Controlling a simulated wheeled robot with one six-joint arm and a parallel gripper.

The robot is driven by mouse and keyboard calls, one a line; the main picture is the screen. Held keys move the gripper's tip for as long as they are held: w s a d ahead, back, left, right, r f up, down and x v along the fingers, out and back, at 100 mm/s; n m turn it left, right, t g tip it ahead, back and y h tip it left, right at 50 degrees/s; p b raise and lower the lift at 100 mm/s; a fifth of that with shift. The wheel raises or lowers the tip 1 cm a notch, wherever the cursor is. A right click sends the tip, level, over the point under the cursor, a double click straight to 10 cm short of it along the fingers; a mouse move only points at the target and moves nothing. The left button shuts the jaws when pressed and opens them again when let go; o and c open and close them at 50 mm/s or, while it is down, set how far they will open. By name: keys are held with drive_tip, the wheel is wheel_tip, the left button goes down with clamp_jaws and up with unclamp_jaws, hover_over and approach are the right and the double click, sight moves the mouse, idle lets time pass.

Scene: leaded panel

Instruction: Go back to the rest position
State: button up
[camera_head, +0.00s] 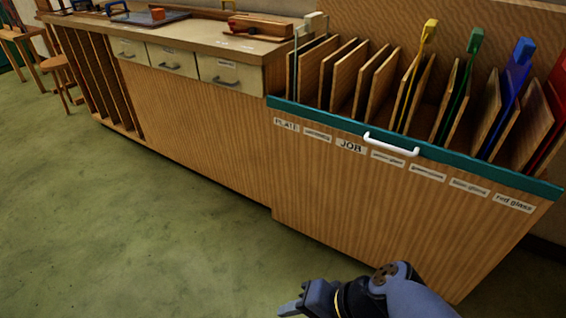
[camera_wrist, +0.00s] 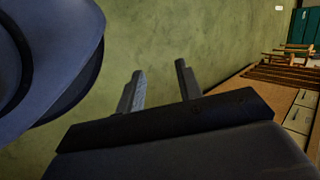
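My gripper (camera_head: 292,303) shows at the bottom edge of the head view, in front of the wooden rack unit and apart from it. In the wrist view my gripper (camera_wrist: 160,85) has its two fingers spread, with only green floor seen between them. It holds nothing. Part of my arm fills the upper left of the wrist view.
A wooden rack (camera_head: 330,190) with a teal edge, white handle (camera_head: 391,144) and labelled slots holds several coloured-handled panels. A workbench (camera_head: 180,115) with three drawers adjoins it on the left. A stool (camera_head: 58,66) stands farther left. Green floor (camera_head: 110,220) is clear.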

drive_tip(key=shift+w+d+f+m+h+b, duration=0.2)
drive_tip(key=shift+d+f+h, duration=0.25)
drive_tip(key=shift+f, duration=0.3)
drive_tip(key=shift+w+d+f+m+h+b, duration=0.1)
drive_tip(key=shift+d+f+m+h+b, duration=0.1)
drive_tip(key=shift+d+f+h+b, duration=0.3)
drive_tip(key=shift+f, duration=0.2)
